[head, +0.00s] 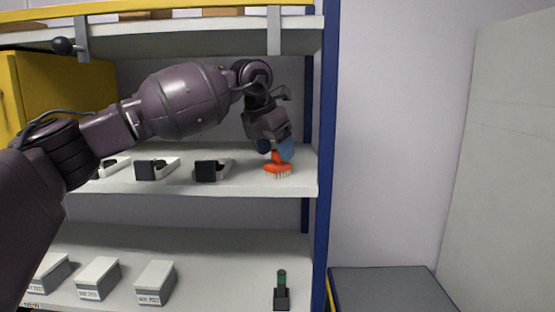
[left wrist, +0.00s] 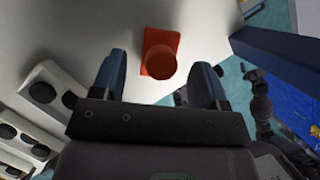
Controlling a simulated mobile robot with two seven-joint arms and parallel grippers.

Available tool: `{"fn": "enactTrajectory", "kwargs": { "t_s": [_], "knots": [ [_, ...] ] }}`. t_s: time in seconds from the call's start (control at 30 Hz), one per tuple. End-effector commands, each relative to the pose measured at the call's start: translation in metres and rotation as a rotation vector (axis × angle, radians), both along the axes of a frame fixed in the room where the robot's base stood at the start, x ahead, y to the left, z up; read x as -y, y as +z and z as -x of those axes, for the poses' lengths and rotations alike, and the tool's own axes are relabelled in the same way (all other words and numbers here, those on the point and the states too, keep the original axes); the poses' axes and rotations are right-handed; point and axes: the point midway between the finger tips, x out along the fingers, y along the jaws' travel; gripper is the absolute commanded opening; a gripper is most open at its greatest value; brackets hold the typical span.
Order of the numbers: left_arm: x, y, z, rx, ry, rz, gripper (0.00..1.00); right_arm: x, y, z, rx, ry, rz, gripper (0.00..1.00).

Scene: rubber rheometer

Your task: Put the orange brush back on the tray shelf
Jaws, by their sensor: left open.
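The orange brush (head: 277,169) stands bristles down on the middle shelf (head: 240,184), near its right end and front edge. It also shows in the left wrist view (left wrist: 160,52), seen from above with its round knob up. My left gripper (head: 276,150) is just above the brush in the head view, with its blue fingers around or beside the knob. In the left wrist view the left gripper (left wrist: 163,85) is open, and the brush lies ahead between the fingers. I cannot tell whether a finger touches it. My right gripper is not in view.
Several white-and-black holders (head: 212,170) stand left of the brush on the same shelf. A blue rack post (head: 324,120) rises close on the right. The upper shelf (head: 180,42) is above my arm. Grey boxes (head: 156,282) and a green-topped item (head: 281,290) are on the lower shelf.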

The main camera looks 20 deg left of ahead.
Motion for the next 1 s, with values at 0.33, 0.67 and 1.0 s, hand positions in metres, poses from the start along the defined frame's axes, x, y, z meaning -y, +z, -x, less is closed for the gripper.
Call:
{"fn": "enactTrajectory", "kwargs": {
  "t_s": [0.33,0.67,1.0],
  "knots": [
    [-0.008,0.040,0.014,0.001,0.000,0.002,0.67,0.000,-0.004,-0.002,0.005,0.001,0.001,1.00],
    [-0.009,0.044,0.016,0.000,0.000,0.001,0.67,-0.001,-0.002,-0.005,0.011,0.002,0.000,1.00],
    [-0.009,0.044,0.016,0.000,0.000,0.001,0.67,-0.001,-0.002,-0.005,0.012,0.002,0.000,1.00]
  ]
}}
